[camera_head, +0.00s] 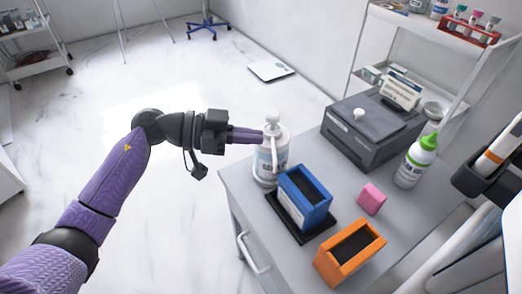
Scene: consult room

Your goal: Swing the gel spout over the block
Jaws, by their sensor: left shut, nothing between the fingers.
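A white gel bottle (272,164) with a pump head stands upright at the left edge of the grey cabinet top. Its white spout (273,146) shows in front of the bottle, close to the fingertips. My left gripper (260,136) is shut and empty. Its purple fingers point right and end at the upper part of the bottle beside the pump; I cannot tell whether they touch it. A small pink block (371,199) lies on the cabinet top to the right of the bottle, apart from it.
A blue box (289,207) on a black tray (313,235) stands close to the bottle. An orange box (331,269), a green-capped bottle (405,168) and a grey case (349,143) share the cabinet top (240,190). Floor left of the cabinet is clear.

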